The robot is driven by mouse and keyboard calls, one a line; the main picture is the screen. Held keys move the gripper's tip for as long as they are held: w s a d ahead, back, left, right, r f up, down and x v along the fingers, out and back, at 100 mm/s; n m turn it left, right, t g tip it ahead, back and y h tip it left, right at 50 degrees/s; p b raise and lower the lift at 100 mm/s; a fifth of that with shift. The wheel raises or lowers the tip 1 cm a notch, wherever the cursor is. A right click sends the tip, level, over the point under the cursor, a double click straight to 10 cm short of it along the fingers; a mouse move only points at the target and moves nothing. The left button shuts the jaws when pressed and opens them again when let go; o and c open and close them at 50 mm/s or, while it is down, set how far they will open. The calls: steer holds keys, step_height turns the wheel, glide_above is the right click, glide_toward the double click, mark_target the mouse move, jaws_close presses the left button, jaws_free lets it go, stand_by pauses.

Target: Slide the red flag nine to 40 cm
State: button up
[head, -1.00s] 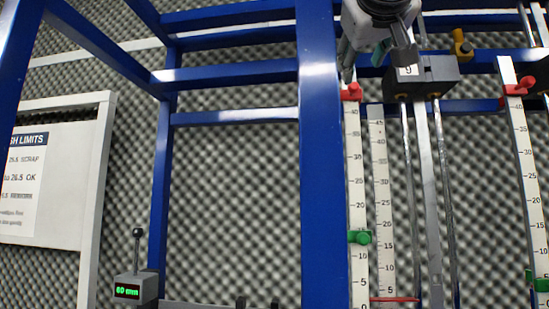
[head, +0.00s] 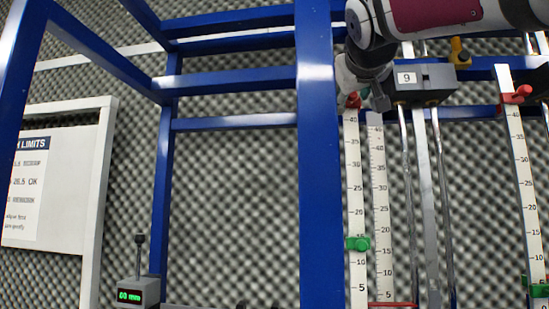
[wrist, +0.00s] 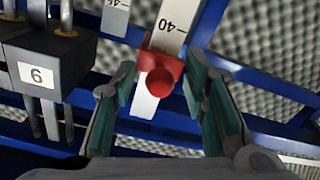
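The red flag (head: 353,101) sits near the top end of a white scale (head: 355,190), beside the 40 label and a little towards the scale's end from it. In the wrist view the red flag (wrist: 161,78) shows its round knob facing me. The wrist picture is turned over, so the block's 9 reads as 6. My gripper (wrist: 163,72) is open, one finger on each side of the flag, with small gaps to it. In the head view my gripper (head: 352,96) partly covers the flag. A dark block labelled 9 (head: 425,79) stands just right.
A green flag (head: 357,243) sits between 10 and 15 on the same scale. Another red flag (head: 516,95) is on a scale at the right. A blue post (head: 318,160) rises close left of the scale. Metal rods (head: 408,180) run below the block.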

jaws_close()
steer(key=shift+f+b, duration=2.05)
steer(key=shift+f, duration=0.5)
steer(key=shift+o, duration=0.8)
jaws_free()
steer(key=s+a, duration=0.2)
steer(key=s, duration=0.9)
steer(key=shift+s+a, duration=0.15)
steer(key=shift+s, duration=0.25)
steer(key=shift+f, duration=0.1)
